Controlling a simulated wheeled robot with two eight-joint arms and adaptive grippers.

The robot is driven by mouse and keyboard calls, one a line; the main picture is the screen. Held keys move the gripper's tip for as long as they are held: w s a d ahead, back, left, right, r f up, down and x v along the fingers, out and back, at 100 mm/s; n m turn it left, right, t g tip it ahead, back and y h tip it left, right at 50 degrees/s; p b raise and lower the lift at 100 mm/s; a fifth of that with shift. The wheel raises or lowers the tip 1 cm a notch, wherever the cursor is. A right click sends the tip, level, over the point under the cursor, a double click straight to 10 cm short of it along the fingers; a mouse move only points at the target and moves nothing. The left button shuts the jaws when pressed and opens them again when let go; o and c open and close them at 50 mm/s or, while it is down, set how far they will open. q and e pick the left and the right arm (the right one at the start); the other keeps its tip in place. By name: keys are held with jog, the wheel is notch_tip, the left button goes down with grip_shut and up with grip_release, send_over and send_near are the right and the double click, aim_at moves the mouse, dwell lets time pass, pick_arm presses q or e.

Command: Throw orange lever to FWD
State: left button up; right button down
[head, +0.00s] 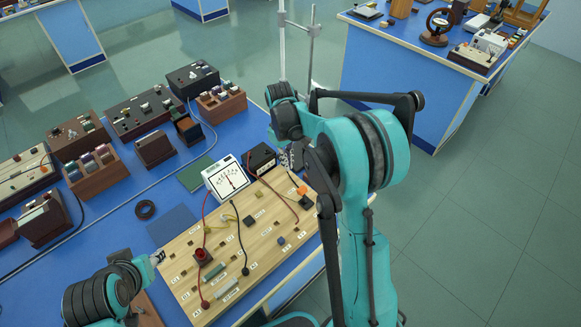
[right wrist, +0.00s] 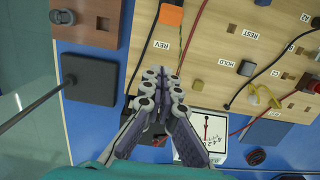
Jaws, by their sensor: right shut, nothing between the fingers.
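The orange lever (head: 301,190) is at the far right part of the wooden board. In the right wrist view its orange cap (right wrist: 172,16) shows at the top edge, beside the REV label (right wrist: 162,44). No FWD label is readable. My right gripper (right wrist: 163,78) is shut and empty, apart from the orange cap and below it in that view. In the head view the right gripper (head: 290,157) is partly hidden by its own arm, near the black box. My left gripper (head: 157,258) is by the board's left edge; its fingers are too small to judge.
The wooden board (head: 180,272) carries knobs, blocks and red and black wires; two wires run near my right fingers. A white dial meter (head: 226,178) and black box (head: 260,158) stand behind it. A metal stand (head: 311,50) rises behind my right arm.

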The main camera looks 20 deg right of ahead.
aim_at(304, 195)
jog(key=f, duration=0.2)
jog(key=f+b, duration=0.1)
jog(key=f, duration=0.2)
jog(key=f+b, duration=0.1)
jog(key=f, duration=0.1)
jog(key=shift+s+d+f, duration=0.15)
jog(key=shift+s+f, duration=0.15)
jog(key=shift+f, duration=0.1)
jog(key=s, duration=0.1)
jog(key=s+d+r, duration=0.1)
jog(key=shift+s+r+b, duration=0.1)
jog(key=shift+s+b, duration=0.2)
jog(key=shift+s, duration=0.1)
jog(key=shift+s+d+r, duration=0.1)
jog(key=shift+s+r, duration=0.1)
jog(key=shift+s, duration=0.15)
